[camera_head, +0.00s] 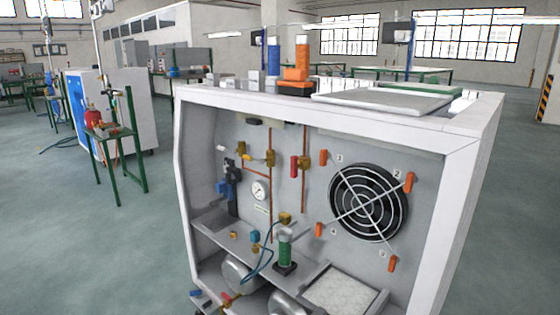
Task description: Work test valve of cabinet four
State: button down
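An open-fronted white cabinet (315,108) stands in front of me, with piping and valves on its grey back panel. A brass valve with a yellow handle (270,158) sits at upper left on a copper pipe. A valve with a red handle (293,167) sits to its right on another copper pipe. A white-faced gauge (259,190) is below the yellow-handled valve. A blue and black regulator (231,188) is at the left. I cannot tell which valve is the test valve, and I read no cabinet number. My gripper is not in view.
A round black fan (368,203) with several orange clips fills the panel's right. A green cylinder (285,249) and blue hose stand on the lower shelf. A green-legged stand (117,131) is at left; floor between is clear.

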aim_at(252, 159)
jog(key=u, duration=0.25)
jog(key=i+j+u, duration=0.2)
jog(key=i+j, duration=0.65)
jog(key=i, duration=0.15)
